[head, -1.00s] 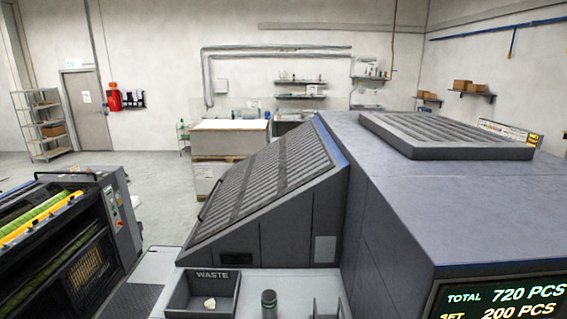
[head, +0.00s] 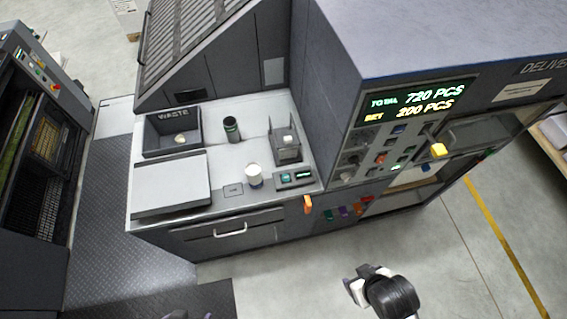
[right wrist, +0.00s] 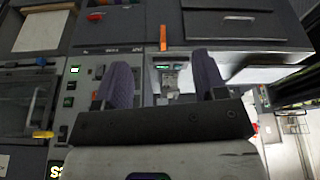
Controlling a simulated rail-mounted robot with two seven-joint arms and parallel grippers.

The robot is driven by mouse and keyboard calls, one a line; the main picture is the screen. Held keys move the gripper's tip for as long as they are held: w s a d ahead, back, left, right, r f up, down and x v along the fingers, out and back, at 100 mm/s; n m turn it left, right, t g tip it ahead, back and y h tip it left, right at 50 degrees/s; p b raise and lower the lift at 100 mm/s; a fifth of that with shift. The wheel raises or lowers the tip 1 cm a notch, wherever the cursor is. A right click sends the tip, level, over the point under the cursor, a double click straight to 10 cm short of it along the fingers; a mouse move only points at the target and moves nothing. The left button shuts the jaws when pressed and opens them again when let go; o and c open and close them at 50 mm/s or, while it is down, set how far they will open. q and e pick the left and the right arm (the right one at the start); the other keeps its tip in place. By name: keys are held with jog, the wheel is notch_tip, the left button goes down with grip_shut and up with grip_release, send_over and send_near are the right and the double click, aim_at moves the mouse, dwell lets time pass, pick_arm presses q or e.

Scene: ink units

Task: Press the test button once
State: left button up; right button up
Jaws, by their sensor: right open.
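A control panel (head: 372,150) with several small coloured buttons and lit green indicators is on the machine's front, below the counter display. A small box (head: 295,180) with green lit readouts is at the bench's front right. The labels are too small to read, so I cannot tell which button is the test button. My right gripper (head: 366,286) is in front of the machine, apart from it. In the right wrist view its two purple fingers (right wrist: 162,85) are spread, with nothing between them. Purple tips, probably my left gripper (head: 187,315), barely show at the bottom edge.
The bench holds a waste bin (head: 172,146), a dark cylinder (head: 232,130), a white cup (head: 253,175) and a grey holder (head: 285,145). An orange lever (head: 308,204) and a yellow knob (head: 438,150) stick out of the front. The floor before the machine is clear.

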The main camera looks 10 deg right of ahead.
grip_shut()
dwell(0.6)
dwell(1.2)
